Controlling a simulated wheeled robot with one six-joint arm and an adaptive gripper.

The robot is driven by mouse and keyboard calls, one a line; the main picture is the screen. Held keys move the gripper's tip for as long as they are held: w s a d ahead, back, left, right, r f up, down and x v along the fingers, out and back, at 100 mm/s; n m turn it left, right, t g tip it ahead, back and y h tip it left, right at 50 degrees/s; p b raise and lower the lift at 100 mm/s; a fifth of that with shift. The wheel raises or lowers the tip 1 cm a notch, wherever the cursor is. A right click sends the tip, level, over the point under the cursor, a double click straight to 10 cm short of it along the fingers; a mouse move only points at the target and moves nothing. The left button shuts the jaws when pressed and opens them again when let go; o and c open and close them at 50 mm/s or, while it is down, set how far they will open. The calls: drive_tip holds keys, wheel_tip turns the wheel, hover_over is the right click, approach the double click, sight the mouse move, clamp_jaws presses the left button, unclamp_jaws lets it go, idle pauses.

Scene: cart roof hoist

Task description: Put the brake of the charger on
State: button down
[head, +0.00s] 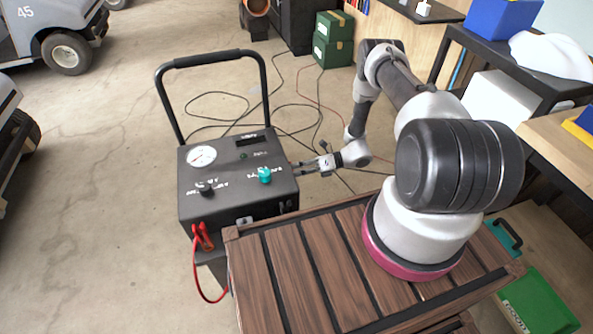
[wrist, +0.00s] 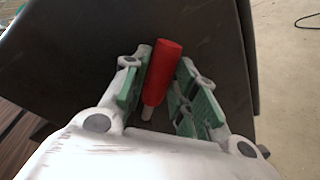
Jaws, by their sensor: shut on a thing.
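The charger (head: 235,170) is a black wheeled box with a tall push handle, a round white gauge, a black knob and a teal knob on its sloped top. In the head view my gripper (head: 301,166) is at the charger's right side. In the wrist view a red handle (wrist: 162,72) on a thin pale stem stands against the charger's dark side panel (wrist: 90,45). My gripper (wrist: 163,85) is shut on this red handle, with green-padded fingers on both sides. The red handle cannot be made out in the head view, and its lower end is partly hidden in the wrist view.
Red clamps (head: 203,238) with a red cable hang at the charger's front. A wooden slatted top (head: 285,275) lies close in front of the charger. Cables (head: 290,105) lie on the floor behind it. Green boxes (head: 333,40) stand at the back.

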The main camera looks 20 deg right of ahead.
drive_tip(key=shift+w, duration=0.1)
idle(0.4)
drive_tip(key=c, duration=1.1)
unclamp_jaws()
drive_tip(key=shift+f, duration=0.1)
drive_tip(key=shift+c, duration=0.2)
drive_tip(key=v, duration=1.2)
drive_tip(key=shift+d, duration=0.1)
